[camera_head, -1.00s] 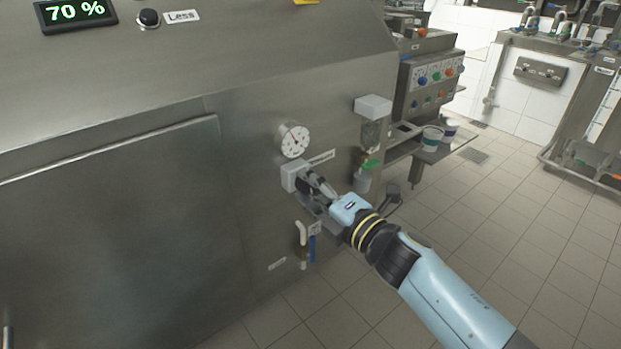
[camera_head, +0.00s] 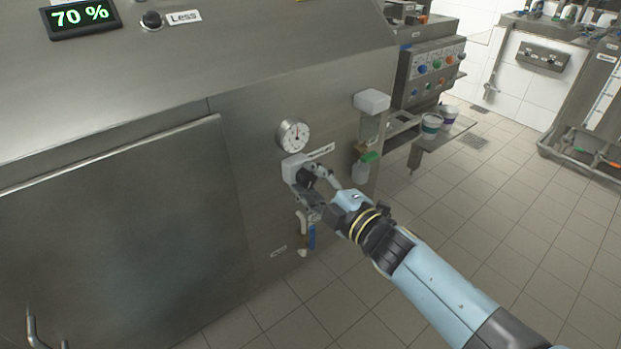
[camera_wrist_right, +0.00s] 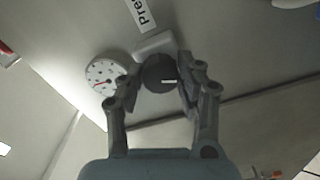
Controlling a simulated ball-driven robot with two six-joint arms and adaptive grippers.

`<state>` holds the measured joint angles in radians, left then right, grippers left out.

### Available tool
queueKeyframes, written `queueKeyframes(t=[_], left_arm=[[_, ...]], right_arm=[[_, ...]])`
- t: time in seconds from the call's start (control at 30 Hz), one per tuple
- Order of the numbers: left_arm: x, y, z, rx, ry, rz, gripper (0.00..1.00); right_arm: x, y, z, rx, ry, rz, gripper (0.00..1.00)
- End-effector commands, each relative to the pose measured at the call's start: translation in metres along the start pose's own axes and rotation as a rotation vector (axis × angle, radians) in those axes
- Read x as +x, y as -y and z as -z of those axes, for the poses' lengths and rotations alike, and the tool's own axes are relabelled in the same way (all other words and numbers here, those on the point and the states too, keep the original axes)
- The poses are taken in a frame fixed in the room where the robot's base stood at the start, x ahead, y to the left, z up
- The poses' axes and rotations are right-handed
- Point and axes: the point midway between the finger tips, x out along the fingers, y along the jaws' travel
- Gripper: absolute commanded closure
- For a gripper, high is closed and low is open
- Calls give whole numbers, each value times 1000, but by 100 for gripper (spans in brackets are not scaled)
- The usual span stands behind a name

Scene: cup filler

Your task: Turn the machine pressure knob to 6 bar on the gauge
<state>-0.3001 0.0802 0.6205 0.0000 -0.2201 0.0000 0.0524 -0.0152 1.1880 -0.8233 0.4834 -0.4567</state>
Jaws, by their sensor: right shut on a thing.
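The round white pressure gauge (camera_head: 293,134) is on the machine's steel front, just above a pale block. Its needle looks close to upright in the head view, but the numbers are too small to read. In the right wrist view the gauge (camera_wrist_right: 105,77) shows at the left with a red needle. The dark round pressure knob (camera_wrist_right: 160,72) has a white mark and sits in front of the pale block (camera_wrist_right: 153,45). My right gripper (camera_wrist_right: 158,82) is shut on the knob, one finger on each side. In the head view my right gripper (camera_head: 312,184) covers the knob. My left gripper is out of view.
A white-topped filter unit (camera_head: 371,102) juts out right of the gauge. A blue-handled valve (camera_head: 311,236) hangs below the gripper. Tiled floor lies open at the right.

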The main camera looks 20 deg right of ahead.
Motion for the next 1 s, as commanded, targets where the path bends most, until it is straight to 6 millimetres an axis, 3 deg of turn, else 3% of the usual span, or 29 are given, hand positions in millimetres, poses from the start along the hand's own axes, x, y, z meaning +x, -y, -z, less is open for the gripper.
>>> queueKeyframes(t=[0.33,0.37,0.53,0.83,1.0], left_arm=[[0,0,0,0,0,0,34],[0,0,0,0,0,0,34],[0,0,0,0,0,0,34],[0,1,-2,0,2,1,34],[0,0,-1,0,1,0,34]], right_arm=[[-1,2,-1,2,2,3,96],[-1,2,-1,2,2,3,62],[-1,1,-1,1,1,2,41],[-3,1,0,1,1,2,41],[-27,2,-1,0,2,4,41]])
